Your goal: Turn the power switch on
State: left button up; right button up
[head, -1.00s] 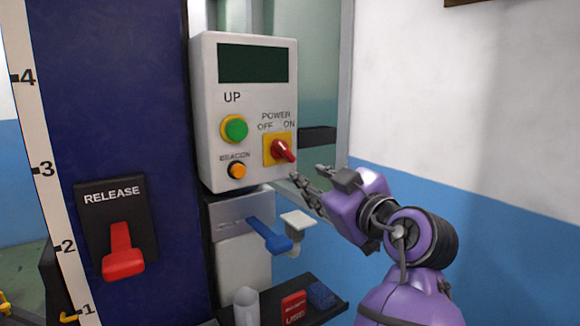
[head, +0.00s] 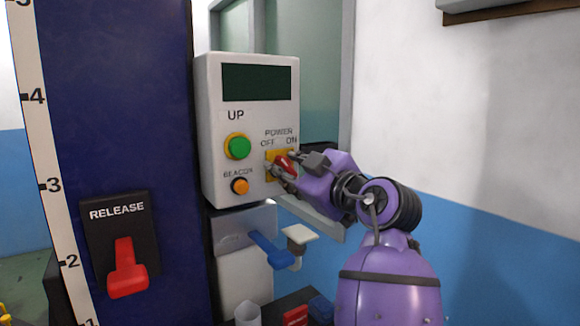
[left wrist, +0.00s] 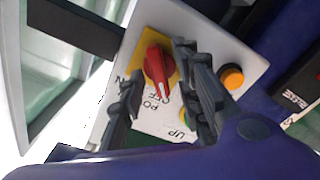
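A white control box (head: 218,120) bears a red power switch knob (head: 285,165) on a yellow plate, under the words POWER, OFF and ON. The knob also shows in the left wrist view (left wrist: 157,66), its white pointer line towards the word OFF. My left gripper (head: 282,160) is at the switch, its purple arm reaching up from the lower right of the head view. In the left wrist view its dark fingers (left wrist: 157,76) are open, one on each side of the knob. I cannot tell whether they touch it. My right gripper is not in view.
A green UP button (head: 239,147) and an orange BEACON button (head: 240,186) sit left of the switch. A blue lever (head: 268,248) is below the box. A red RELEASE handle (head: 126,268) is on the dark blue column (head: 115,100).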

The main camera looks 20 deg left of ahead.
pick_arm(q)
grip_shut()
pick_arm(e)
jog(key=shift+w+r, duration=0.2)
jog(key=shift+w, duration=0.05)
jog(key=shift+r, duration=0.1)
